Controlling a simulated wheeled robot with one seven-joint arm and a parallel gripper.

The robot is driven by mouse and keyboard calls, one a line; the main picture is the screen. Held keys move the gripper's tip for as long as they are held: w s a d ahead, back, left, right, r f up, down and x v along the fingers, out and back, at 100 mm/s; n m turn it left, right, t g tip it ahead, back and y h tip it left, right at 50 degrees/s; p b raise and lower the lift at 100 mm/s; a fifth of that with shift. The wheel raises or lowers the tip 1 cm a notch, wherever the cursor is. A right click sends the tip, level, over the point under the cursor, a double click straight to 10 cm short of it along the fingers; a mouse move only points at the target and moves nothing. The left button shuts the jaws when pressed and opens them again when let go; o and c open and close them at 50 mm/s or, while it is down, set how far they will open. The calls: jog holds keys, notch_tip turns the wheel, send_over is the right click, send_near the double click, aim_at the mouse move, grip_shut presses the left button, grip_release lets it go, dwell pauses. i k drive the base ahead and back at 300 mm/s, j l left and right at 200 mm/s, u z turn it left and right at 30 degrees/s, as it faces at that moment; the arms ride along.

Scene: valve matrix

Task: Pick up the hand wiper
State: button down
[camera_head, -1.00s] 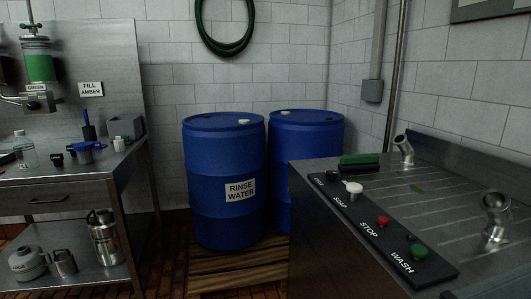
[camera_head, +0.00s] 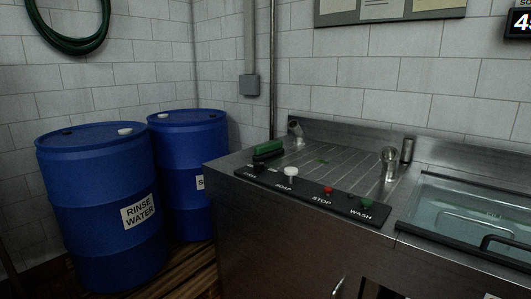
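My gripper is not in view.
The panel has a white knob (camera_head: 291,174), a red button (camera_head: 328,190) and a green button (camera_head: 367,202). Metal spouts (camera_head: 389,162) stand on the counter. A water-filled basin (camera_head: 470,212) is at right. Blue drums (camera_head: 98,205) stand left of the counter.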

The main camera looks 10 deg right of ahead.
aim_at(261, 152)
jog(key=i+j+z, duration=0.15)
jog(key=i+j, duration=0.15)
jog(key=i+j+z, duration=0.1)
jog(key=i+j, duration=0.15)
jog(key=j, duration=0.2)
jog(key=i+j+z, duration=0.15)
jog(key=i+j, duration=0.15)
jog(key=i+j+z, duration=0.15)
jog(key=j, duration=0.35)
jog(key=i+j+z, duration=0.15)
jog(key=j, duration=0.3)
jog(key=i+j+z, duration=0.1)
jog(key=i+j, duration=0.2)
jog(key=j, duration=0.2)
jog(key=i+j+z, duration=0.15)
jog(key=j, duration=0.35)
jog(key=i+j+z, duration=0.15)
jog(key=j, duration=0.35)
